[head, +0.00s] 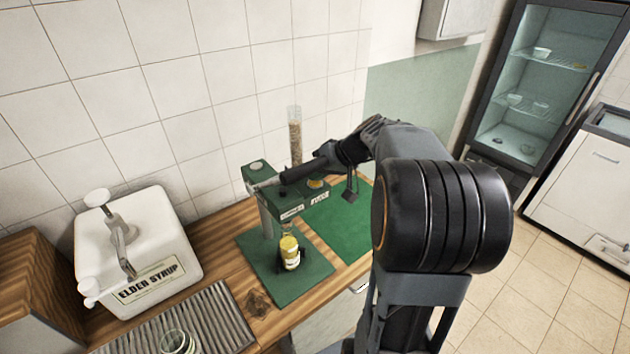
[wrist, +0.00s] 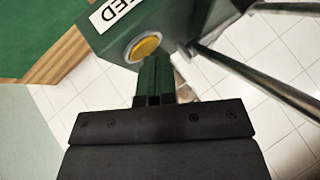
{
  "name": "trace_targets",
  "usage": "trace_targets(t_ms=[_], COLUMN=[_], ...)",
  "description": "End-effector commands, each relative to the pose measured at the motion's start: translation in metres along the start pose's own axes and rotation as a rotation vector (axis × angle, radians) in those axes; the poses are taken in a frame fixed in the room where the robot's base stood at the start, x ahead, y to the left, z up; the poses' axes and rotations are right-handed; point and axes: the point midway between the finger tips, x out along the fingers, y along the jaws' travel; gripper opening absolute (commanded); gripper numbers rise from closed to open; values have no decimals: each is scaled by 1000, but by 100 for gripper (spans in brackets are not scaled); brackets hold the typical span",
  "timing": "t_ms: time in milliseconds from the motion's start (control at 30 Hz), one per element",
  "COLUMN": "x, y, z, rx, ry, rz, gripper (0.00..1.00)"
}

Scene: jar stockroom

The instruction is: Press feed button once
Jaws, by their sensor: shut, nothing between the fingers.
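The green machine (head: 262,202) stands on the wooden counter against the tiled wall. Its yellow round feed button (head: 317,184) sits on the front, above a white label; it also shows in the wrist view (wrist: 146,47) beside the label reading "FEED" (wrist: 121,10). My gripper (head: 284,178) reaches in from the right over the machine. In the wrist view, my gripper's fingers (wrist: 156,62) are shut and empty, with their tips close to the button's lower edge. Whether they touch the machine cannot be told. A yellow jar (head: 290,252) stands upright under the machine on its green base.
A clear tube of grain-like pieces (head: 295,135) rises behind the machine. A white elder syrup dispenser (head: 140,250) stands at left, with a ribbed drain tray (head: 215,315) and a glass (head: 175,342) in front. A green mat (head: 343,228) lies bare to the right.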

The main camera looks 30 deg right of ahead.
Motion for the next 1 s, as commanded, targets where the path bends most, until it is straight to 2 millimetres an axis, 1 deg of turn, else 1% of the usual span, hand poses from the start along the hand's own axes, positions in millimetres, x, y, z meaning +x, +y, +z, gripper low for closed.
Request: trace_targets(t_ms=[167, 533, 1000], x=[-1, -12, -14], y=[-1, -9, -10], z=[0, -9, -10], rx=[1, 1, 0], ry=[-1, -1, 0], rz=[0, 0, 0], gripper=[0, 0, 0])
